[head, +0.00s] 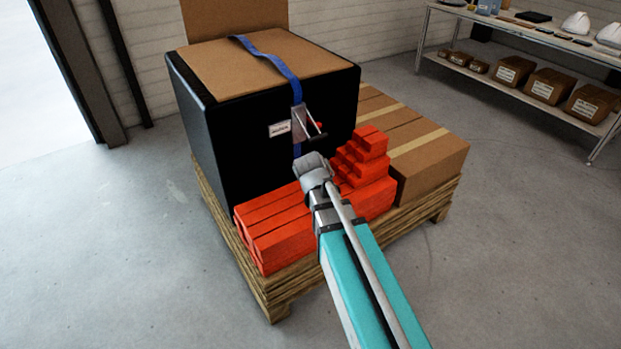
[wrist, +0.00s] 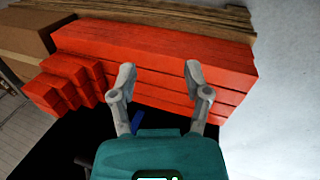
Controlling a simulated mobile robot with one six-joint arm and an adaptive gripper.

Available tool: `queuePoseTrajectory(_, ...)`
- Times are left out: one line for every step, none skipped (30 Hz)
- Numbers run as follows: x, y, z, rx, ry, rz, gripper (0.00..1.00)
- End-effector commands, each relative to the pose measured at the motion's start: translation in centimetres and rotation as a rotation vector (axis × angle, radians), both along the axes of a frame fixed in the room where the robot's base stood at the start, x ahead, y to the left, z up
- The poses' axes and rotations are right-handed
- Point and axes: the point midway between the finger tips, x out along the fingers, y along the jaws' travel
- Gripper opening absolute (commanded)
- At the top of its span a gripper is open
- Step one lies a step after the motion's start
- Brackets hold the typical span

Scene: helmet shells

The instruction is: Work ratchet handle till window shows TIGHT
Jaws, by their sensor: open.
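A blue strap (head: 272,60) runs over the top of a black crate (head: 235,125) and down its front. A piece of blue strap (wrist: 137,120) shows beside the left finger.
Orange blocks (head: 275,228) lie in front of the crate on a wooden pallet (head: 270,297), with smaller ones stacked at the right. Cardboard boxes (head: 435,160) stand right of them. A shelf (head: 520,42) with boxes and helmets is at the back right. The floor around is clear.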

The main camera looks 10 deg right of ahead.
Motion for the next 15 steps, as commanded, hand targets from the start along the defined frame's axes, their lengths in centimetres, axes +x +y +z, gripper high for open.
queuePoseTrajectory(-2.4, -0.4, -0.3, 0.059, 0.000, -0.087, 0.62)
queuePoseTrajectory(-3.3, -0.4, -0.4, 0.095, -0.001, -0.137, 0.62)
queuePoseTrajectory(-4.4, -0.4, -0.6, 0.137, 0.000, -0.200, 0.62)
queuePoseTrajectory(-5.1, -0.4, -0.7, 0.166, 0.002, -0.242, 0.62)
queuePoseTrajectory(-5.8, -0.3, -0.7, 0.192, 0.005, -0.281, 0.62)
queuePoseTrajectory(-6.5, -0.2, -0.8, 0.223, 0.008, -0.328, 0.62)
queuePoseTrajectory(-7.0, -0.2, -0.9, 0.243, 0.012, -0.358, 0.62)
queuePoseTrajectory(-7.4, -0.1, -0.9, 0.260, 0.013, -0.385, 0.62)
queuePoseTrajectory(-7.8, 0.0, -0.9, 0.279, 0.016, -0.415, 0.62)
queuePoseTrajectory(-8.0, 0.1, -0.9, 0.289, 0.018, -0.430, 0.62)
queuePoseTrajectory(-8.2, 0.1, -0.9, 0.299, 0.020, -0.445, 0.62)
queuePoseTrajectory(-8.4, 0.2, -0.9, 0.308, 0.023, -0.458, 0.62)
queuePoseTrajectory(-8.5, 0.2, -0.9, 0.312, 0.023, -0.465, 0.62)
queuePoseTrajectory(-8.5, 0.2, -0.9, 0.315, 0.024, -0.470, 0.62)
queuePoseTrajectory(-8.5, 0.2, -0.9, 0.317, 0.025, -0.475, 0.62)
